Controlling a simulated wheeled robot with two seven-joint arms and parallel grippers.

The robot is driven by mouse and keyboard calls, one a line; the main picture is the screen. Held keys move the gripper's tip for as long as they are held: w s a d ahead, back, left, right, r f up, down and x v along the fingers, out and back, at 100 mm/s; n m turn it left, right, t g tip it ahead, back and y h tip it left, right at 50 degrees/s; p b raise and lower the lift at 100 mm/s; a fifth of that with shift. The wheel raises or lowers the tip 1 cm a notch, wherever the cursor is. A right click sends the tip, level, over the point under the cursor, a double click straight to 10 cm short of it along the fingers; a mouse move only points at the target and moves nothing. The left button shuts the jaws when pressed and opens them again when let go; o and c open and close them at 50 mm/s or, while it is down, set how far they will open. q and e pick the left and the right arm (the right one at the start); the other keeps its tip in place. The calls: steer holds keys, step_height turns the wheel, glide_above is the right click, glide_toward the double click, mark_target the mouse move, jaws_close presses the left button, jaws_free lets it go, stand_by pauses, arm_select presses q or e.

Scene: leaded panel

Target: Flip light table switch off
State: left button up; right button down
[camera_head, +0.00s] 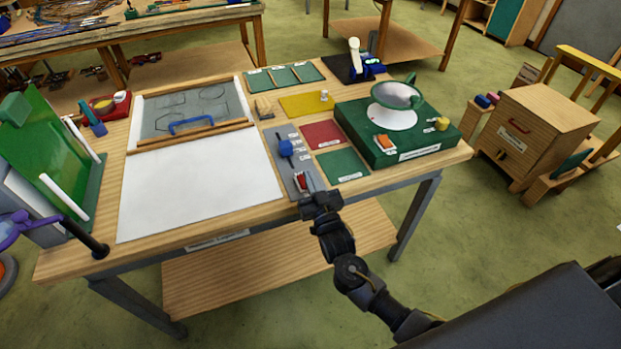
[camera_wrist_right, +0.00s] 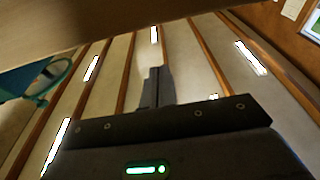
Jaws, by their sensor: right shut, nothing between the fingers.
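The light table's white panel (camera_head: 200,190) lies on the wooden workbench and looks evenly white. To its right is a grey control strip (camera_head: 283,160) with a blue knob (camera_head: 286,148) and, near the front edge, a small red switch (camera_head: 301,181). My right gripper (camera_head: 318,200) is at the bench's front edge, just in front of and slightly right of the red switch. I cannot tell if it touches it. In the right wrist view its fingers (camera_wrist_right: 155,87) are shut and empty, pointing up toward the ceiling; the switch is not seen there. My left gripper is not in view.
A red mat (camera_head: 322,134) and a green mat (camera_head: 342,165) lie right of the strip. A green board (camera_head: 45,150) stands at the left. Floor is clear before the bench.

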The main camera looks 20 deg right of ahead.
steer(key=s+f+b, duration=0.3)
steer(key=s+f, duration=0.2)
steer(key=s, duration=0.3)
steer(key=shift+s+f, duration=0.15)
steer(key=shift+s, duration=0.15)
steer(key=shift+d, duration=0.1)
step_height(320, 180, down, 18)
steer(key=s+n+g+y, duration=0.1)
steer(key=s+n+g, duration=0.1)
steer(key=g, duration=0.4)
steer(key=s+d+f+g, duration=0.1)
steer(key=s+f+g, duration=0.3)
steer(key=f, duration=0.5)
steer(key=s+d+f+g, duration=0.1)
steer(key=s+d+f, duration=0.1)
steer(key=s+f, duration=0.6)
steer(key=s+d+f+g, duration=0.2)
steer(key=s+f, duration=0.3)
steer(key=s, duration=0.4)
steer(key=s+d+f+g+h, duration=0.1)
steer(key=s+f+g, duration=0.2)
steer(key=s, duration=0.7)
steer(key=s+d+f+g, duration=0.2)
steer(key=s+f+g, duration=0.1)
steer(key=s+f, duration=0.4)
steer(key=s, duration=0.3)
steer(key=shift+s+d+f+g, duration=0.15)
steer(key=shift+d+f+g, duration=0.1)
steer(key=shift+d+g, duration=0.05)
